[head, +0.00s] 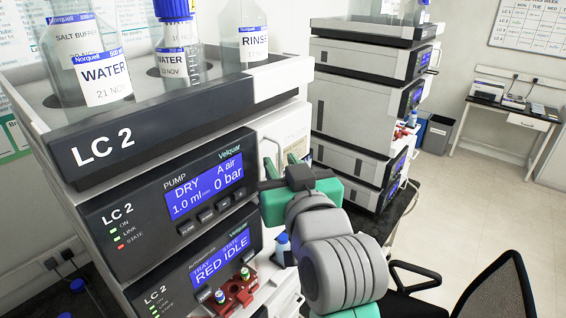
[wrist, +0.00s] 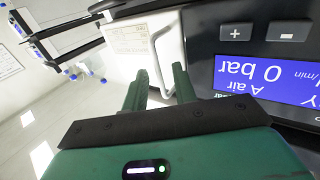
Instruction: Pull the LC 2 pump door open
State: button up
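The LC 2 pump (head: 170,190) is a dark-fronted module with a lit blue display reading DRY, 1.0 ml, A air, 0 bar. Its door (head: 290,129) is the pale panel to the right of the display and looks closed. It also shows in the wrist view (wrist: 130,48), with a white loop handle (wrist: 168,38). My gripper (head: 281,162) is in front of the door, its green fingers apart. In the wrist view my gripper (wrist: 161,72) has the lower part of the handle between its fingertips; I cannot tell whether either finger touches it.
Bottles (head: 103,75) stand in the tray on top of the stack. A module reading RED IDLE (head: 215,262) with small vials sits below the pump. Another stack (head: 352,105) stands behind to the right. A black chair (head: 495,290) is at the lower right; floor beyond is open.

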grip_shut()
jog(key=shift+d, duration=0.1)
